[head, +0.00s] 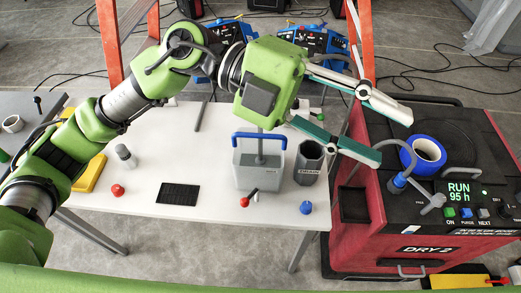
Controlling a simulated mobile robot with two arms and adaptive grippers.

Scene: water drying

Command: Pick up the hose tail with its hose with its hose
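A grey fitting with a blue collar (398,183), which looks like the hose tail, lies on top of the red dryer (345,235) at the right. Its grey end (432,204) points to the lower right. A grey curved piece rises beside it, but I cannot tell whether it is the hose. My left gripper (394,138) is above the dryer's left part, up and left of the fitting. Its two long fingers are spread and empty, apart from the fitting. My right gripper is not in view.
A blue tape roll (424,155) stands just behind the fitting. The dryer panel reads RUN 95 h. The white table (140,200) holds a grey bin with a blue handle (258,165), a dark grey cup (309,162), a black mat (178,194) and small knobs. Orange ladder legs stand behind.

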